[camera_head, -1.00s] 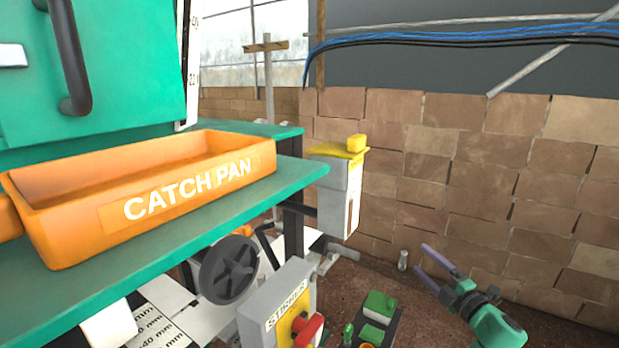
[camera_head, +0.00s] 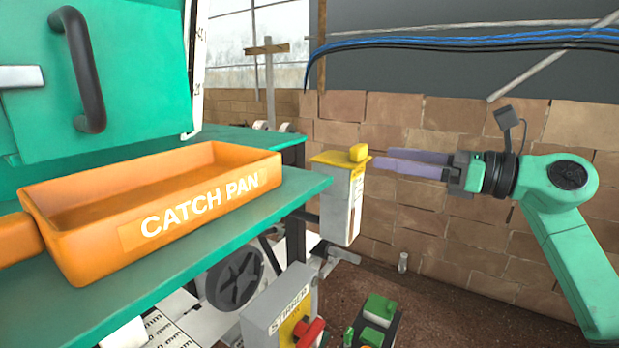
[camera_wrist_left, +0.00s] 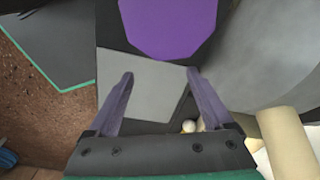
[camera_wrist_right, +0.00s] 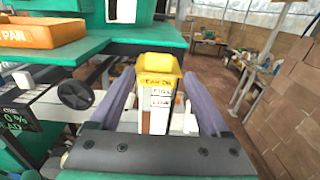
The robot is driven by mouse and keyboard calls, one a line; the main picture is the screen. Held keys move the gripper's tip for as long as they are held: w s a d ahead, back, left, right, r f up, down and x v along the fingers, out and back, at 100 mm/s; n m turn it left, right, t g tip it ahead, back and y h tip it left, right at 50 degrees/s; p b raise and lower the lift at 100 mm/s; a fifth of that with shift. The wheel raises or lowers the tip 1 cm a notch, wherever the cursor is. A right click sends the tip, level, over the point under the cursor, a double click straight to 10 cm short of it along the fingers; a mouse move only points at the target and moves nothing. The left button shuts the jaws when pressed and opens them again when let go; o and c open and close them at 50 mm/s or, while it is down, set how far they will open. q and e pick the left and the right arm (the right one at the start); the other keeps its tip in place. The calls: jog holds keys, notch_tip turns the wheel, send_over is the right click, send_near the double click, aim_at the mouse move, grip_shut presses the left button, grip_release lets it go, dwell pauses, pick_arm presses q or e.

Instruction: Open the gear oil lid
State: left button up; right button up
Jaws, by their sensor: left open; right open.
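The gear oil box (camera_head: 337,212) is pale grey with a printed label and hangs at the right end of the green bench. Its yellow lid (camera_head: 340,157), with a raised knob, looks shut on top. My right gripper (camera_head: 374,161) is open and level with the lid, its fingertips at the lid's right side. In the right wrist view the lid (camera_wrist_right: 157,70) shows between the two spread fingers; I cannot tell if they touch it. My left gripper (camera_wrist_left: 160,73) is open and empty in the left wrist view, and is not in the head view.
An orange catch pan (camera_head: 130,235) sits on the green bench (camera_head: 225,222) to the left. Below are a grey stirrer switch box (camera_head: 268,318) and a black handwheel (camera_head: 236,278). A brick wall (camera_head: 420,215) stands behind my right arm. A purple disc (camera_wrist_left: 168,25) is ahead of my left gripper.

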aim_at(364, 153)
jog(key=shift+w+a, duration=0.1)
jog(key=shift+a, duration=0.35)
jog(key=shift+w+a+r, duration=0.1)
jog(key=shift+w+a, duration=0.15)
jog(key=shift+p+x, duration=0.9)
jog(key=shift+x, duration=0.4)
jog(key=shift+w+a, duration=0.2)
jog(key=shift+a, duration=0.1)
jog(key=c, duration=1)
jog(key=shift+c, duration=0.2)
